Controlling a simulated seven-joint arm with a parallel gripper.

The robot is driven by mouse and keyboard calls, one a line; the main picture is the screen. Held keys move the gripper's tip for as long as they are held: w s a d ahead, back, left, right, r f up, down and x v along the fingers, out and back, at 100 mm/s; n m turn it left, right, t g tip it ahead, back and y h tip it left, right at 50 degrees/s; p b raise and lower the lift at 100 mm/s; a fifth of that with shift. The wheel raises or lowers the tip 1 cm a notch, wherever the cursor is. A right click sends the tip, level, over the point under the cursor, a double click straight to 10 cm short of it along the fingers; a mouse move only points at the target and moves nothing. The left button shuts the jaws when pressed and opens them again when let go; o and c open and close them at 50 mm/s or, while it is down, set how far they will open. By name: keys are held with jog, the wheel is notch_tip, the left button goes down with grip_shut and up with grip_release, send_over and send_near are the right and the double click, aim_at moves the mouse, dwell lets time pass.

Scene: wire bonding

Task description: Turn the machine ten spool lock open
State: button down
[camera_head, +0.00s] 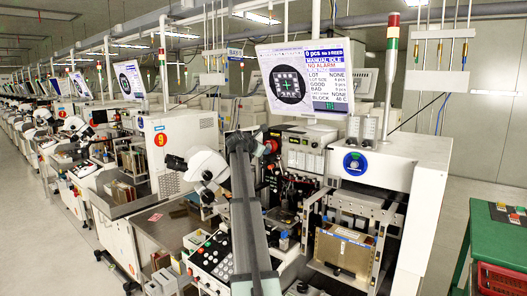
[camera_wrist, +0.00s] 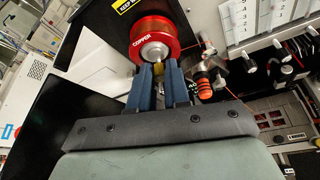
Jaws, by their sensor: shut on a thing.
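The red spool (camera_wrist: 152,28) marked COPPER, with copper-coloured winding, is at the top middle of the wrist view. A silver round hub (camera_wrist: 151,51) is at its centre. The spool lock (camera_wrist: 158,70), a small yellowish piece, shows just below the hub between my fingers. My gripper (camera_wrist: 158,73) has its two dark blue fingers close on either side of that piece, shut on it. The fingers partly hide the lock, so its turn angle cannot be told.
A white lever-like cover (camera_wrist: 95,62) is left of the spool. An orange-and-black knob (camera_wrist: 207,82) is close right of the fingers. In the head view, a monitor (camera_head: 296,83) stands above, and a microscope (camera_head: 204,166) is left of my arm. A green table (camera_head: 497,238) is at right.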

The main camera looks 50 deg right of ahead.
jog(key=shift+n+g, duration=0.4)
jog(key=shift+n, duration=0.2)
dwell(0.3)
jog(key=c, duration=1.1)
grip_release()
jog(key=v, duration=1.4)
jog(key=shift+w, duration=0.15)
jog(key=shift+w+r, duration=0.1)
